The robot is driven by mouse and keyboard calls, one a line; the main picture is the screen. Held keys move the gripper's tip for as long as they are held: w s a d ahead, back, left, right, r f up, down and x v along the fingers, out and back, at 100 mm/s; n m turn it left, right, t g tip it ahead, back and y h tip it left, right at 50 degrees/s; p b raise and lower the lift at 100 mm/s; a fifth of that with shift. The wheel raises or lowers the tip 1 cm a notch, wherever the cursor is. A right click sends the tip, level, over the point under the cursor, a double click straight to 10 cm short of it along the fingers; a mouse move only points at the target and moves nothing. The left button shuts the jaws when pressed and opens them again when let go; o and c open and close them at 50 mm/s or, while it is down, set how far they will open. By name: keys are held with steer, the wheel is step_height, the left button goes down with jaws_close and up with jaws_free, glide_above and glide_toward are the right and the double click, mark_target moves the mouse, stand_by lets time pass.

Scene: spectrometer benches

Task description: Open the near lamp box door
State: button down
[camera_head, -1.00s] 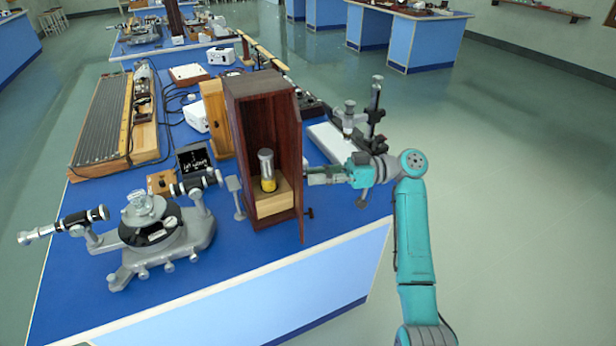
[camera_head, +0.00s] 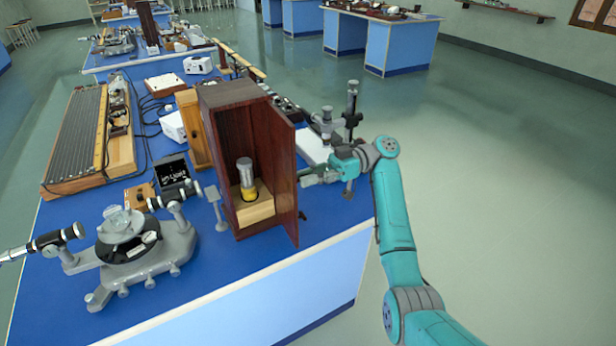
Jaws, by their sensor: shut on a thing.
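The near lamp box (camera_head: 222,165) is a tall dark wooden box on the blue bench. Its front is open, showing a lamp with a silver top and yellow base (camera_head: 246,178) on a pale wood block (camera_head: 253,207). Its red-brown door (camera_head: 281,190) stands swung out on the right side, with a small dark knob (camera_head: 303,216) low on its outer side. My gripper (camera_head: 307,181) is at the door's outer side, at mid-height, shut on the door. The fingertips are partly hidden by the door, so the exact contact is unclear.
A grey spectrometer (camera_head: 140,245) stands at the front left. A small grey stand (camera_head: 216,207) is just left of the box. A microscope-like instrument (camera_head: 350,115) stands behind my gripper. The floor (camera_head: 490,200) to the right is clear.

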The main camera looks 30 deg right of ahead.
mark_target(282, 133)
steer(key=c, duration=1.1)
jaws_free()
steer(key=shift+f, duration=0.1)
step_height(282, 133, up, 10)
steer(key=shift+r, duration=0.1)
